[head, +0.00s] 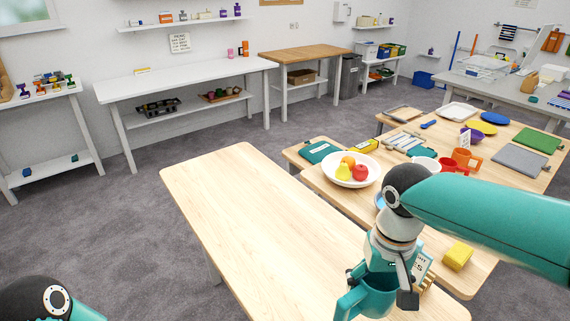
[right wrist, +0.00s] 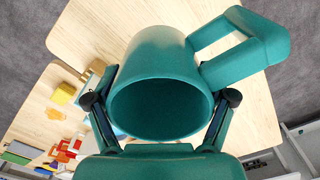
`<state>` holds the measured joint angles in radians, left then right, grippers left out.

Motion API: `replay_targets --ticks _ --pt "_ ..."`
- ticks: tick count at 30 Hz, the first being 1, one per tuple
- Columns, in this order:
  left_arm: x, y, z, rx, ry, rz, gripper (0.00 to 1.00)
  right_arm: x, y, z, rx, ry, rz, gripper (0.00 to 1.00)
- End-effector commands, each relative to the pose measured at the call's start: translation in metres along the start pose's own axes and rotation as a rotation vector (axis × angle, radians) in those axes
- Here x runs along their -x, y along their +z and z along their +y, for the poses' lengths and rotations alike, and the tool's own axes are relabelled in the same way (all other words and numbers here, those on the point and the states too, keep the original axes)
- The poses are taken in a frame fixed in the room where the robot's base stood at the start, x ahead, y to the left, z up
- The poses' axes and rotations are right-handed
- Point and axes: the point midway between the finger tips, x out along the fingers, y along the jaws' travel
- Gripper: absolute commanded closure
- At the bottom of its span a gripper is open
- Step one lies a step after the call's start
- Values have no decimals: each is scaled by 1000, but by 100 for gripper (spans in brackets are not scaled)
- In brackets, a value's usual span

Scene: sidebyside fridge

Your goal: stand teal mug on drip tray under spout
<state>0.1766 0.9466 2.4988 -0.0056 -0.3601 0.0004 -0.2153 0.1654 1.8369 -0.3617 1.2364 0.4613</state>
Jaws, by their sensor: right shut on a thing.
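The teal mug (head: 374,302) is at the bottom of the head view, its opening up and its handle to the left. My right gripper (head: 383,285) is shut on the mug from above, a finger on each side. In the right wrist view the mug (right wrist: 160,85) fills the middle between the fingertips (right wrist: 160,98), mouth toward the camera, handle to the upper right. It is held over the wooden table's near right part; I cannot tell how high. My left gripper is out of view. I see no drip tray or spout.
A white bench (head: 180,83) stands by the wall. Grey floor lies open at left.

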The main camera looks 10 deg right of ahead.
Motion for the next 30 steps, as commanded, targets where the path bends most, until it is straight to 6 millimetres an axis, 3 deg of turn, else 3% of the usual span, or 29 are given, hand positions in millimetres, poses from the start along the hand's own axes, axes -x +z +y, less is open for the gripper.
replay_targets --ticks 5,9,13,16,20,30 --pt "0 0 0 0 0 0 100 -56 -18 0 -13 4 -12 82" --pt "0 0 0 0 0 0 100 -105 -50 -5 5 3 -11 82" --pt "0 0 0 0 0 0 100 -141 -80 -11 37 2 -6 82" --pt "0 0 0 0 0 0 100 -152 -102 -17 68 1 0 82" --pt "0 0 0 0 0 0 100 -146 -117 -20 88 0 2 81" --pt "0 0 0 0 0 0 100 -146 -121 -21 111 0 0 81"
